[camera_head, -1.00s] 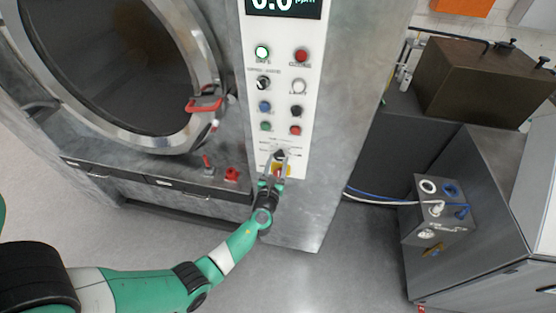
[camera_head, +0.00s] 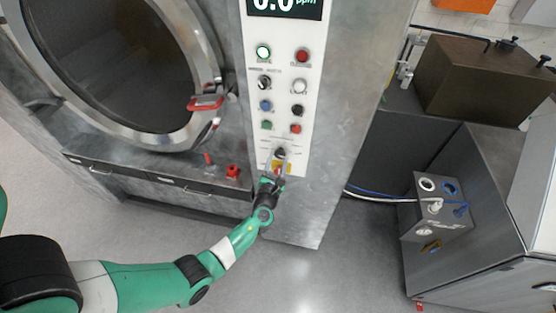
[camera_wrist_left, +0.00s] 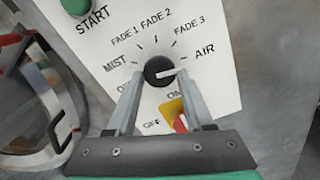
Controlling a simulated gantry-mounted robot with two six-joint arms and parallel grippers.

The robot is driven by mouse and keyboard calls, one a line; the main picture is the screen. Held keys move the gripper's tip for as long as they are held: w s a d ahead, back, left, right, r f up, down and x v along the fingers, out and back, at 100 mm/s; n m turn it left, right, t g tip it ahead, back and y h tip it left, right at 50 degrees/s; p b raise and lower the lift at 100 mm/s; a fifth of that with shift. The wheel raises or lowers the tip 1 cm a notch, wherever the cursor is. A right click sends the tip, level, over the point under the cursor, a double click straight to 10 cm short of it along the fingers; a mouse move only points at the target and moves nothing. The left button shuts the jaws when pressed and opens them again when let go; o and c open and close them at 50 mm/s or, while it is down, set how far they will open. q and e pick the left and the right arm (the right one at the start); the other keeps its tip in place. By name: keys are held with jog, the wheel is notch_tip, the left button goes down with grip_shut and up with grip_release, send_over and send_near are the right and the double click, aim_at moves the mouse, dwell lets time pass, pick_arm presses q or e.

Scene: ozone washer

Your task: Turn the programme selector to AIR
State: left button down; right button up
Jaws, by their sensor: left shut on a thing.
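The programme selector (camera_wrist_left: 160,71) is a round black knob with a white pointer, low on the white control panel (camera_head: 311,100). In the left wrist view its pointer aims to the right, towards the AIR side and a little below the AIR label (camera_wrist_left: 204,50). Labels for MIST and FADE 1 to FADE 3 run around it; another label at lower left is partly hidden by a finger. My left gripper (camera_head: 280,156) is shut on the selector, one finger on each side of it. My right gripper is in neither view.
Below the selector is a yellow and red ON/OFF switch (camera_wrist_left: 176,114), close to the right finger. Buttons (camera_head: 265,105) sit above on the panel. A round chamber door (camera_head: 205,70) with a red handle (camera_head: 206,102) stands at left. Open floor lies in front.

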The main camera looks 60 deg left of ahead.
pick_arm(q)
jog(key=shift+c, duration=1.7)
grip_release()
jog(key=p+v, duration=0.2)
jog(key=v, duration=0.9)
jog(key=shift+s+d, duration=0.25)
